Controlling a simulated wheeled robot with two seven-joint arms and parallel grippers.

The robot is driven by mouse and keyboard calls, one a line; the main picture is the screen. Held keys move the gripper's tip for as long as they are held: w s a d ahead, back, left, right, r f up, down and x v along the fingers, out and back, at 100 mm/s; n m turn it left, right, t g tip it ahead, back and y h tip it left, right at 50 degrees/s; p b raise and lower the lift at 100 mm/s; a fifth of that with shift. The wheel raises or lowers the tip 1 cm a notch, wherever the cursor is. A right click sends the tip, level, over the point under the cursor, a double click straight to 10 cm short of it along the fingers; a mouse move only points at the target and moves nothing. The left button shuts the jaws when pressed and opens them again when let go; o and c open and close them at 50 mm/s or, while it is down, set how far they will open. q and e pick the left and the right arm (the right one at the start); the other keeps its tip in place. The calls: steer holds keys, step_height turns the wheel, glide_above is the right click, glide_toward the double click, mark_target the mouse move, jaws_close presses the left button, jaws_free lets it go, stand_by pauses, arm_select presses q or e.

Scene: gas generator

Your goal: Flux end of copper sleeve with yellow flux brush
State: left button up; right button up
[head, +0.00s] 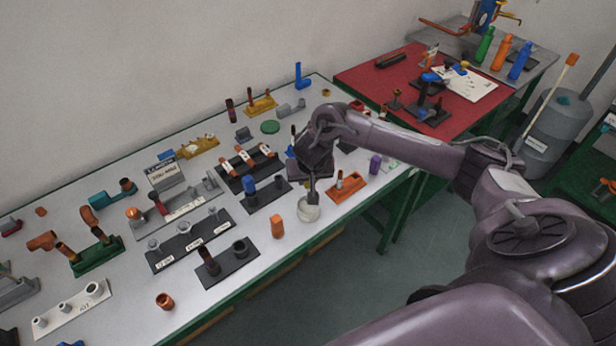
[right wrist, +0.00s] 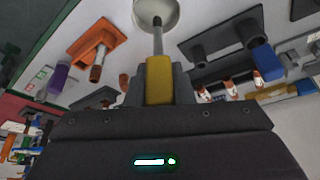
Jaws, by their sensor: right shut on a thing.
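My right gripper (head: 312,180) is shut on the yellow handle of the flux brush (right wrist: 158,80), as the right wrist view shows. The brush's grey shaft runs from the handle to a pale round flux pot (right wrist: 157,12), with its tip at or inside the mouth. In the head view the pot (head: 308,213) stands near the table's front edge, below the gripper. A small copper sleeve (head: 165,301) stands at the front left of the table; several other copper pieces are around, and I cannot tell which is the task's. My left gripper is out of view.
An orange holder with a copper-coloured piece (head: 346,188) is close right of the pot. It also shows in the right wrist view (right wrist: 97,45). A red table (head: 360,75) lies beyond.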

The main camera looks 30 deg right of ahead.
steer(key=shift+f+b, duration=0.55)
steer(key=shift+f, duration=0.85)
step_height(320, 180, up, 6)
steer(key=p, duration=0.7)
